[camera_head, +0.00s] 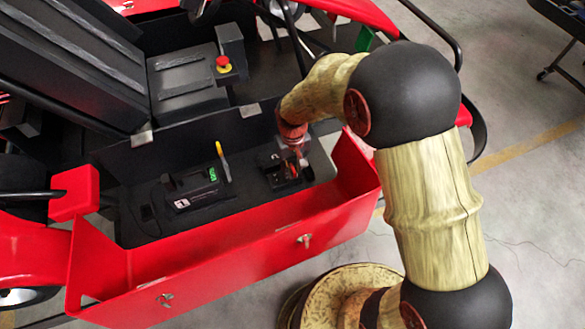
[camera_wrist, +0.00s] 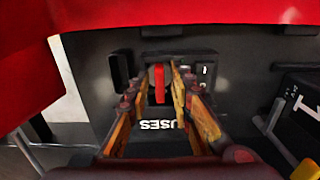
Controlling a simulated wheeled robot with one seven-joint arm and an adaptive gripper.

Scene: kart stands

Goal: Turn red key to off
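The red key (camera_wrist: 159,84) stands upright in the wrist view on a dark box (camera_wrist: 205,70) with a partly covered label reading "USES". My gripper (camera_wrist: 160,88) has its two orange-brown fingers apart, one on each side of the key. A gap shows between the key and the right finger; the left finger is closer, and contact there cannot be told. In the head view my gripper (camera_head: 292,172) reaches down to the dark box inside the red side pod of the kart, and it hides the key there.
Left of my gripper sits a black battery-like box (camera_head: 192,190) with a yellow-handled part (camera_head: 223,160) beside it. The pod's red wall (camera_head: 230,262) runs along the near side. A red button (camera_head: 223,62) on a yellow base is farther back. Grey floor lies at right.

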